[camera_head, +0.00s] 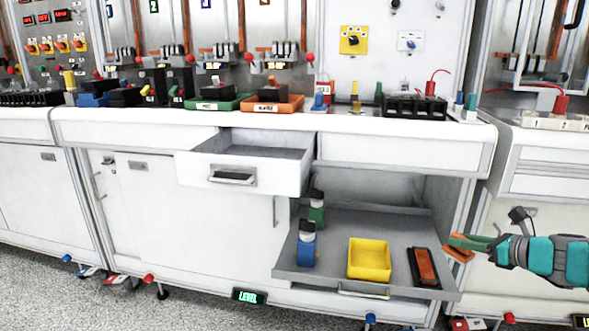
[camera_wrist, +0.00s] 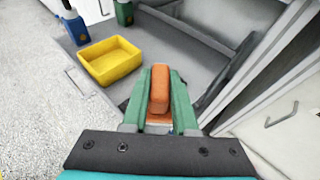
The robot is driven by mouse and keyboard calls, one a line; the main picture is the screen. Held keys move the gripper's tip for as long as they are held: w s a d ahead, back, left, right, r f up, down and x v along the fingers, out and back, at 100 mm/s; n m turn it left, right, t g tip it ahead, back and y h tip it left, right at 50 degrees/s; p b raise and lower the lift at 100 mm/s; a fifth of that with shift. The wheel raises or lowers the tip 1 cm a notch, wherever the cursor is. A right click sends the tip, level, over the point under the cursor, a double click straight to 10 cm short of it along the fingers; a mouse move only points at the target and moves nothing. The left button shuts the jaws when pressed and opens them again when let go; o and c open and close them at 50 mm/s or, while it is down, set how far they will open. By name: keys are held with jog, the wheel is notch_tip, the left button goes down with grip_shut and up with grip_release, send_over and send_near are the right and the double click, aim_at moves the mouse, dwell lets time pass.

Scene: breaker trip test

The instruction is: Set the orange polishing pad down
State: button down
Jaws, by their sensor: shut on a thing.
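The orange polishing pad (camera_wrist: 159,90) is held between the green fingers of my gripper (camera_wrist: 162,76), which is shut on it. In the head view my gripper (camera_head: 459,243) reaches in from the right, and the pad (camera_head: 460,252) shows at its fingertips. The pad is near the right edge of the grey pull-out shelf (camera_head: 340,235). A dark holder with an orange piece (camera_head: 425,267) lies on the shelf just left of my gripper. The head view does not show clearly whether the pad touches anything below. My fingers hide part of the pad.
A yellow bin (camera_head: 369,259) stands mid-shelf. A blue bottle (camera_head: 306,247) and a green bottle (camera_head: 317,210) stand at its left. An open, empty-looking drawer (camera_head: 245,165) juts out above left. The bench cabinet side is close at the right in the wrist view.

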jog(key=w+a+m+h, duration=0.1)
jog(key=w+a, duration=0.2)
jog(key=a, duration=0.8)
jog(key=w+a+f+m+t+h, duration=0.1)
jog(key=w+a, duration=0.3)
jog(key=a, duration=0.8)
jog(key=shift+w+a+f+m+h, duration=0.2)
jog(key=shift+a+m+h, duration=0.1)
jog(key=shift+h, duration=0.1)
jog(key=shift+s+a+f, duration=0.1)
jog(key=shift+s, duration=0.05)
